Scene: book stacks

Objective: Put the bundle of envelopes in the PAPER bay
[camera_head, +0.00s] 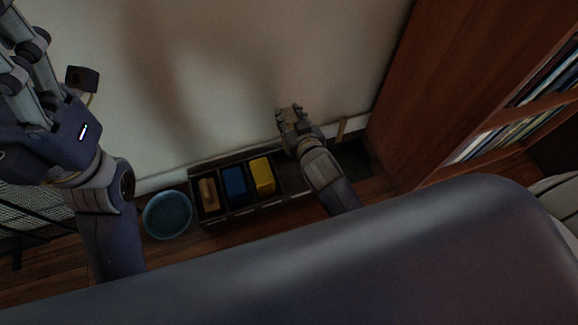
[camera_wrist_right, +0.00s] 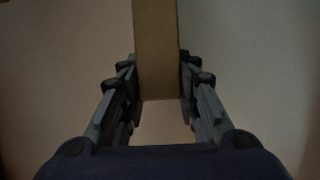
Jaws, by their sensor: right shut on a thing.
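My right gripper (camera_head: 289,110) is raised in front of the pale wall, above the row of bays. In the right wrist view its two fingers (camera_wrist_right: 160,88) are shut on a flat tan piece, apparently the bundle of envelopes (camera_wrist_right: 158,45), which runs out of the top of the picture. In the head view I cannot make out the bundle at the gripper. A dark bin with bays (camera_head: 236,215) stands on the floor by the wall. No PAPER label is readable. My left gripper (camera_head: 22,45) is at the upper left; its fingertips are cut off or unclear.
The bays hold a tan item (camera_head: 208,193), a blue one (camera_head: 234,184) and a yellow one (camera_head: 262,176). A round blue tub (camera_head: 167,214) stands left of the bin. A wooden bookcase (camera_head: 440,90) is on the right.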

